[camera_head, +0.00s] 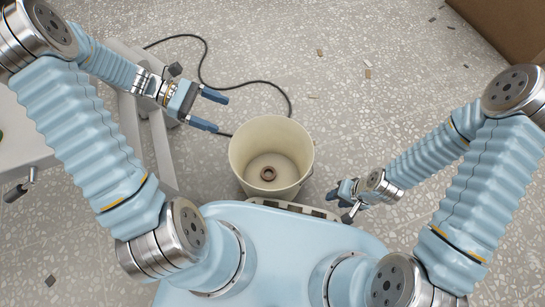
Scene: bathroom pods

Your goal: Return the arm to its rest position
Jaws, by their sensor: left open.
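My left arm comes in from the left, folded at its elbow. Its gripper (221,114) is open, with two dark blue fingers apart and nothing between them. It is above the floor, up and to the left of a cream bucket. My right arm comes in from the right. Its gripper (341,199) is low, to the right of the bucket and close to my base. It is seen nearly edge-on, so I cannot tell its opening.
The cream bucket (238,165) stands upright just in front of my base, with a small brown ring (268,173) inside. A black cable (207,75) curls behind it. A pale fixture (28,140) stands at left. A brown box (505,25) is at top right. Speckled floor is open beyond.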

